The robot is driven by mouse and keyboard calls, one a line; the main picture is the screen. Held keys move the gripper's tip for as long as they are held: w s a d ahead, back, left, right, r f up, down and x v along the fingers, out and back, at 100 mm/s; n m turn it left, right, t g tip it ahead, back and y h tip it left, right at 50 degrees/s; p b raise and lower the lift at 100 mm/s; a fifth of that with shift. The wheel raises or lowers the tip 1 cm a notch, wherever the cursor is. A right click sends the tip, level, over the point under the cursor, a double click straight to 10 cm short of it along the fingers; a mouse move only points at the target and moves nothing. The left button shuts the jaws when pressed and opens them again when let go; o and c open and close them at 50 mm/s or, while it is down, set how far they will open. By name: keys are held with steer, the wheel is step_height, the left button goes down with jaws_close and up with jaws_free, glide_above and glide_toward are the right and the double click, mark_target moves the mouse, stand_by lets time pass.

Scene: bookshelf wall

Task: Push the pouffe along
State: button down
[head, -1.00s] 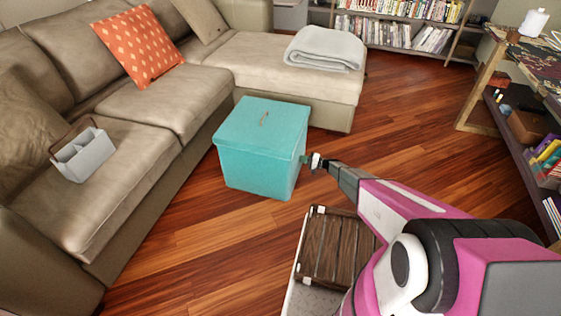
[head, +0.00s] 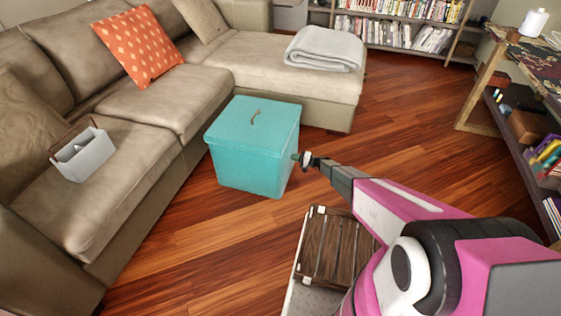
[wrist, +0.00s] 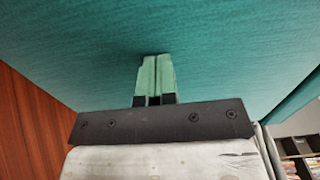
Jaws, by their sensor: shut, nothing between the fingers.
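The pouffe (head: 250,160) is a teal, box-shaped seat with a small loop handle on its lid. It stands upright on the wooden floor, close to the sofa's inner corner. My gripper (head: 297,157) is at the right side of the pouffe, its tips at or very near that side. In the wrist view the pouffe's teal fabric (wrist: 225,65) fills most of the picture. There my gripper's green fingers (wrist: 156,75) are together, pointing at the fabric with nothing between them. Whether the tips press in cannot be seen clearly.
The beige sofa (head: 150,110) borders the pouffe on the left and behind, with a folded grey blanket (head: 324,48) on its chaise. A desk (head: 485,85) stands at the right and a bookshelf (head: 400,30) at the back. Wooden floor (head: 400,125) is clear between them.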

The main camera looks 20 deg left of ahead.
steer(key=shift+a, duration=4.8)
steer(key=d+r, duration=0.2)
steer(key=d, duration=0.4)
steer(key=shift+d, duration=0.15)
steer(key=s+d+r+h, duration=0.6)
steer(key=s+d+r, duration=0.5)
steer(key=d, duration=0.4)
steer(key=s+d+r+h, duration=0.6)
steer(key=s+d+r, duration=0.6)
steer(key=d+r, duration=0.2)
steer(key=s+d+r+h, duration=0.6)
steer(key=s+d+r, duration=0.5)
steer(key=d, duration=0.5)
step_height(320, 180, up, 2)
steer(key=shift+s+r+g, duration=0.2)
steer(key=shift+s+g, duration=0.1)
